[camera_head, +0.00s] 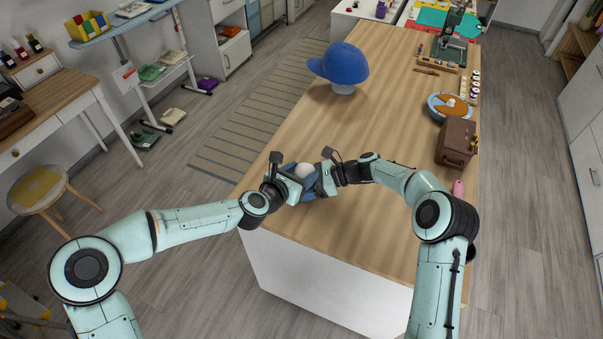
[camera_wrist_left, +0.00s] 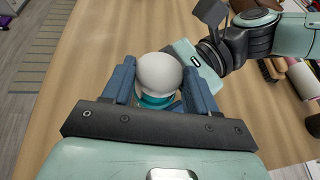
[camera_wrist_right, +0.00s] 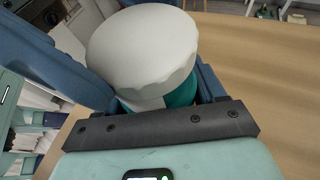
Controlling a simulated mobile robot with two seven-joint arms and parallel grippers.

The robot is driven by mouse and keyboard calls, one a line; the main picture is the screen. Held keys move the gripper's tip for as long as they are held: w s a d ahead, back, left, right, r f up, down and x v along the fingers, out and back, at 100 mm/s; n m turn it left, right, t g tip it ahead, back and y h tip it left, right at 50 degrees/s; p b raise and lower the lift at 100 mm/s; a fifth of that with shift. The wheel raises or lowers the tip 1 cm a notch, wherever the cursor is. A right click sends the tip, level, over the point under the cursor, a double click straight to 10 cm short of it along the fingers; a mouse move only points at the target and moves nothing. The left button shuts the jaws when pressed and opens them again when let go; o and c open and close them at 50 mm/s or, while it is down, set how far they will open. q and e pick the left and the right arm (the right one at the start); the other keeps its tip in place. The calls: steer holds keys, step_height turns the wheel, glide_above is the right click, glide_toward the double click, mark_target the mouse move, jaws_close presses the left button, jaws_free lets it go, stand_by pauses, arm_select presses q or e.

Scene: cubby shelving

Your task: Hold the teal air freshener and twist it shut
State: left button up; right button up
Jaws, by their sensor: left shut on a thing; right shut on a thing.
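The air freshener has a white rounded top and a teal body. In the head view its white top (camera_head: 305,170) shows between my two grippers near the front left of the wooden table. My left gripper (camera_wrist_left: 160,88) is shut on it, with a blue finger on each side and a teal band low between them. My right gripper (camera_wrist_right: 150,75) is also shut on it from the other side. In the right wrist view the white cap (camera_wrist_right: 143,45) sits on the teal body (camera_wrist_right: 180,94). The lower body is mostly hidden by the grippers.
A blue cap on a stand (camera_head: 342,65) is farther back on the table (camera_head: 375,120). A brown case (camera_head: 455,142), a round blue-rimmed dish (camera_head: 436,108) and a pink item (camera_head: 458,187) line the right side. The middle of the table is clear.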

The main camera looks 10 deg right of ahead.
arm_select(q)
steer(key=shift+m+g+h, duration=0.3)
steer(key=shift+m, duration=0.1)
steer(key=o, duration=0.8)
steer(key=shift+a, duration=0.15)
steer(key=shift+v, duration=5.95)
arm_select(e)
steer(key=o, duration=1.2)
